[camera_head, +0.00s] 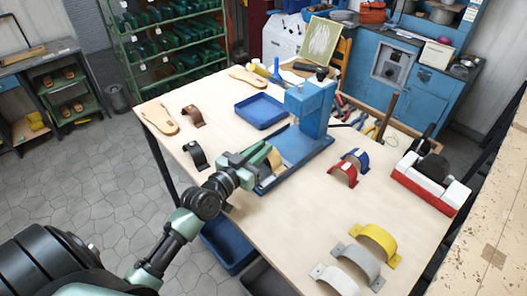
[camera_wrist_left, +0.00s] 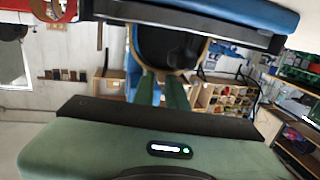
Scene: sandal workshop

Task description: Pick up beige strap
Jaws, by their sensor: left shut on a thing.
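The beige strap (camera_head: 275,158) is a curved tan band at the tips of my left gripper (camera_head: 261,160), just above the blue press base. My left gripper is shut on it, and the fingers partly hide it. In the left wrist view, the two green fingers (camera_wrist_left: 163,92) reach up to a dark curved shape with a thin tan edge (camera_wrist_left: 168,48); I cannot tell for certain that it is the strap. My right gripper is not in view.
The blue press (camera_head: 308,108) stands right beside my left gripper. A blue tray (camera_head: 260,111) lies behind. Brown (camera_head: 193,116) and black (camera_head: 196,155) straps lie to the left, red (camera_head: 344,174) and blue ones to the right. The yellow strap (camera_head: 379,240) is near the front. The table's middle front is clear.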

